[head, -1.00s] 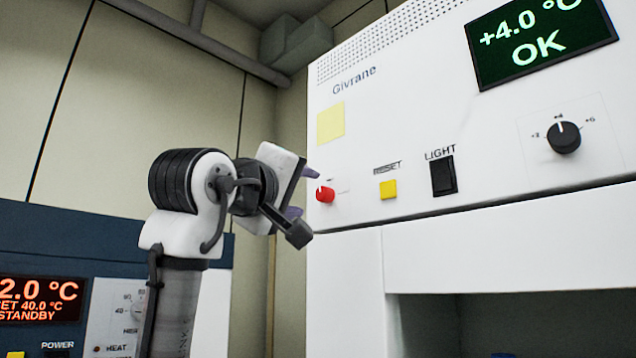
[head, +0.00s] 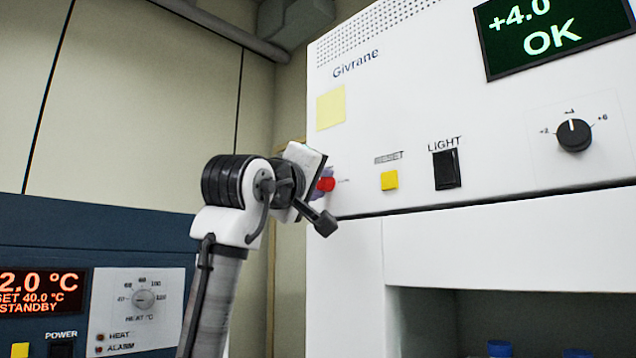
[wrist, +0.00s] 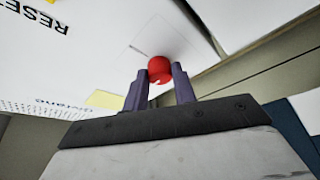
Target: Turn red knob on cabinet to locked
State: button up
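The red knob (head: 326,184) is on the white cabinet's front panel, left of the yellow button. In the wrist view the red knob (wrist: 160,69) lies between the fingertips of my gripper (wrist: 160,76). The two purple fingers are apart, one on each side of the knob and very close to it. I cannot tell whether they touch it. In the head view my gripper (head: 322,183) is at the knob and partly hides it. The knob's pointer and its label cannot be read now.
A yellow RESET button (head: 389,180), a black LIGHT switch (head: 446,169) and a black dial (head: 574,135) are to the right on the panel. A yellow note (head: 331,107) is above the knob. A blue unit (head: 110,220) stands at the left.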

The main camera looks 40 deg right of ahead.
jog(key=c, duration=0.4)
jog(key=shift+o, duration=0.2)
jog(key=m, duration=0.2)
jog(key=m+g+h, duration=0.1)
jog(key=m, duration=0.1)
jog(key=shift+w+f+m+h, duration=0.1)
jog(key=shift+f+m+h, duration=0.05)
jog(key=shift+m+h, duration=0.15)
jog(key=m+g, duration=0.1)
jog(key=m, duration=0.2)
jog(key=m+g+h, duration=0.1)
jog(key=m, duration=0.2)
jog(key=shift+w+g+h, duration=0.2)
jog(key=shift+g+h, duration=0.1)
jog(key=shift+g, duration=0.1)
jog(key=m+g, duration=0.2)
jog(key=m, duration=0.2)
jog(key=m+g, duration=0.2)
jog(key=m, duration=0.2)
jog(key=shift+w, duration=0.2)
jog(key=shift+w+a+m+g, duration=0.1)
jog(key=shift+m+g, duration=0.7)
jog(key=shift+m, duration=0.85)
jog(key=shift+m+g, duration=0.8)
jog(key=shift+m, duration=0.85)
